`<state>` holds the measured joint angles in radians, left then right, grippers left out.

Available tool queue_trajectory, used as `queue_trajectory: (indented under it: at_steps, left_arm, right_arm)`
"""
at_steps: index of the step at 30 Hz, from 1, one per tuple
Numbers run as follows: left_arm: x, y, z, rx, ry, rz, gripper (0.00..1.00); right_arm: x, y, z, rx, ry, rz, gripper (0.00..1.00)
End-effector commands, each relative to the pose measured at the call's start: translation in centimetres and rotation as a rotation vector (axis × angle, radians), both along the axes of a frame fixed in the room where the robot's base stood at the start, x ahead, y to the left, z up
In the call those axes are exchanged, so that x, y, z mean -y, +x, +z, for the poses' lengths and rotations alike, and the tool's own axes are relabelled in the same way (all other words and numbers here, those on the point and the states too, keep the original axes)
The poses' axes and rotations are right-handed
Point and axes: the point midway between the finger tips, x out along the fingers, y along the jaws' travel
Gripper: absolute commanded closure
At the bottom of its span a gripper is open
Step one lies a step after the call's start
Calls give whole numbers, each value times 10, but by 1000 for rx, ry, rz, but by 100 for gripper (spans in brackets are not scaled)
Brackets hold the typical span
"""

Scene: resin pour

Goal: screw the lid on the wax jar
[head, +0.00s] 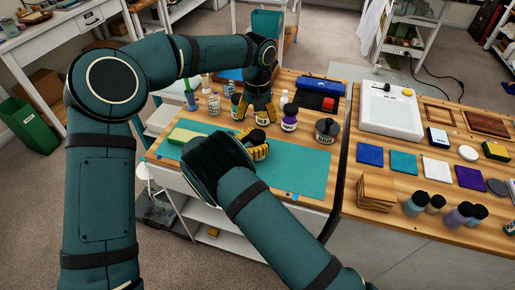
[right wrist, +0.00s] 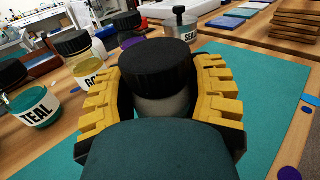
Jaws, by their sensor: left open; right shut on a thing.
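A jar with a black lid (right wrist: 157,65) on top and a pale body (right wrist: 162,105) is between my right gripper's yellow fingers (right wrist: 165,95). Its label is hidden, so I cannot read that it is the wax jar. The lid looks level, but I cannot tell whether it is screwed tight. In the head view my right gripper (head: 258,145) is shut on this jar above or on the teal mat (head: 305,170). My left gripper (head: 261,108) is open, farther back, with its fingers pointing down in front of or around a labelled jar (head: 262,118).
A teal jar (right wrist: 37,107) and a gold-coloured jar (right wrist: 88,72) stand left of the held jar. A purple jar (head: 289,118) and a sealer can (head: 326,132) stand behind the mat. The mat's right part is clear.

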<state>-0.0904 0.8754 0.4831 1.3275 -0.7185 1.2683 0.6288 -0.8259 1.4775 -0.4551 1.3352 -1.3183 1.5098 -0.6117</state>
Motion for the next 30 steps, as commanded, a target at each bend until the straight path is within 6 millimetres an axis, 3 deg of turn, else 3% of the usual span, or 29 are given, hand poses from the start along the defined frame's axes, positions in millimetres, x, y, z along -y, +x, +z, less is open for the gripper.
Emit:
queue_trajectory:
  at_steps: [6,12,30]
  left_arm:
    - [0,0,0,-1,-2,352,32]
    - [0,0,0,1,-1,547,32]
    - [0,0,-7,-1,-1,603,32]
  right_arm:
    - [0,0,-1,-1,0,0,100]
    - [0,0,-1,-2,1,1,100]
    - [0,0,-1,-3,1,1,100]
